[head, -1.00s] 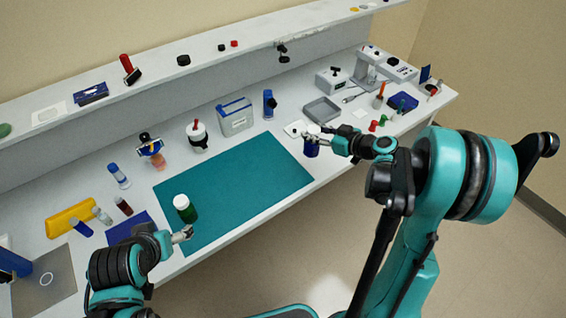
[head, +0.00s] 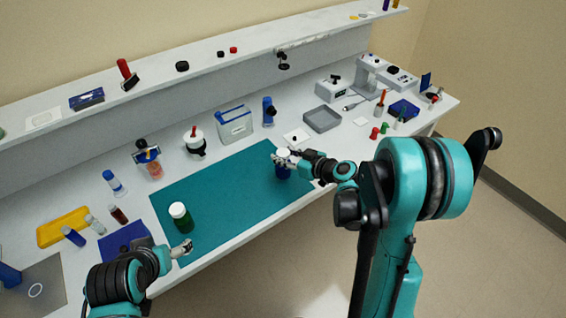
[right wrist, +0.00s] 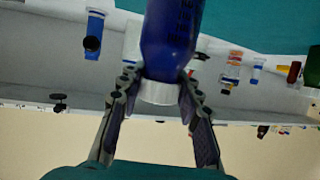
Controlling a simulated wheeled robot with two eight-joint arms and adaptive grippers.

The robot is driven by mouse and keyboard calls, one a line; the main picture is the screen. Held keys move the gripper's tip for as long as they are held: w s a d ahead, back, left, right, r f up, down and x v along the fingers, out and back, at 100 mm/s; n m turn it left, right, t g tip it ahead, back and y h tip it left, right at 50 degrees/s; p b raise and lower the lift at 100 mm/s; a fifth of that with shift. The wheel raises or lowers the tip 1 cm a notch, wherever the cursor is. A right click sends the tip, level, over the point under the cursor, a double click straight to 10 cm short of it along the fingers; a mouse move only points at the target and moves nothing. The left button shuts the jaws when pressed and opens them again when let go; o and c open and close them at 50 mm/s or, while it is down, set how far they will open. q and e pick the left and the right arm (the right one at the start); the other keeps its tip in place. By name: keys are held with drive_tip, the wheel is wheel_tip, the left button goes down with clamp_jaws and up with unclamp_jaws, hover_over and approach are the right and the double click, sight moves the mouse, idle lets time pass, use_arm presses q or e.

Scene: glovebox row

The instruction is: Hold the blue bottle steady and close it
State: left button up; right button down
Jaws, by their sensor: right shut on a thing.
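The blue bottle (head: 283,172) with a white cap (right wrist: 160,92) is over the right part of the teal mat (head: 225,190). My right gripper (head: 289,160) is shut on it near its top. In the right wrist view the dark blue body of the blue bottle (right wrist: 172,35) shows between the two fingers, with the white cap toward the palm. Whether its base touches the mat is hidden. My left gripper (head: 182,248) is near the mat's front left edge, apart from the blue bottle. Its fingers are too small to read.
A green bottle (head: 183,222) with a white cap stands on the mat just beyond my left gripper. Several bottles and a yellow case (head: 63,227) stand at left. A grey tray (head: 322,120) lies behind at right. The mat's middle is clear.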

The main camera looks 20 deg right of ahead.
wheel_tip(320, 180, down, 3)
drive_tip(key=shift+w+f+b, duration=0.1)
drive_tip(key=shift+f+b, duration=0.05)
drive_tip(key=shift+b, duration=0.45)
drive_tip(key=shift+f, duration=0.1)
drive_tip(key=c, duration=1)
unclamp_jaws()
drive_tip(key=shift+c, duration=0.2)
